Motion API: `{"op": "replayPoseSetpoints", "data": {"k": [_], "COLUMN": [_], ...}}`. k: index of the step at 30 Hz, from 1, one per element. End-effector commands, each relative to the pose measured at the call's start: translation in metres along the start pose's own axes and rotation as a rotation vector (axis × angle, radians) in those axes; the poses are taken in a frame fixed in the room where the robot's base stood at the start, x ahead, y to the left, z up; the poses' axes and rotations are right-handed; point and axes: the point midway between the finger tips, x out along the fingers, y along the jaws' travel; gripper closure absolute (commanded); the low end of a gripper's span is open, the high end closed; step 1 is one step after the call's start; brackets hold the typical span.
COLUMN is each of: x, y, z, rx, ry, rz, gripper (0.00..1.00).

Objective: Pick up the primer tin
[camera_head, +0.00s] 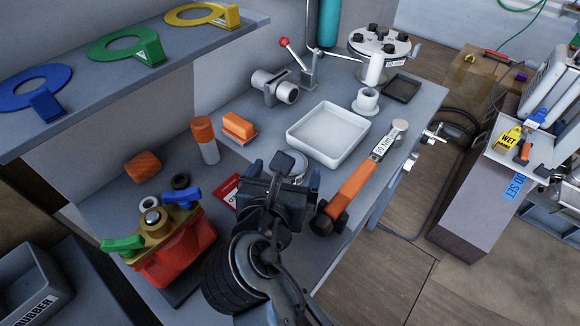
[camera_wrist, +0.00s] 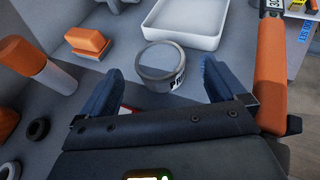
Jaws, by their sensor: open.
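The primer tin (camera_wrist: 161,65) is a small grey round tin with a white label and dark lettering. In the wrist view it stands upright on the grey bench, ahead of my gripper and roughly centred between the fingers. My gripper (camera_wrist: 158,88) is open, with a blue-lined finger on each side and nothing held. In the head view my gripper (camera_head: 283,165) is over the bench and hides most of the tin; only part of the tin (camera_head: 299,171) shows just beyond the fingers. I cannot tell from these views whether the fingers are level with it.
A white tray (camera_head: 300,136) lies just behind the tin. An orange-handled torque wrench (camera_head: 352,187) lies close on the right. An orange block (camera_head: 239,124) and an orange-capped tube (camera_head: 206,152) stand left. A red valve body (camera_head: 180,262) sits front left.

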Motion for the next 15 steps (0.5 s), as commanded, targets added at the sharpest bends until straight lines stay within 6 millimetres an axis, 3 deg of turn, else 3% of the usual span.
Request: {"op": "replayPoseSetpoints", "data": {"k": [6,15], "x": [0.025,0.027], "y": [0.001,0.001], "z": [-0.001,-0.001], "rx": [0.0,0.0], "ry": [0.0,0.0], "rz": [0.0,0.0], "gripper": [0.03,0.06]}}
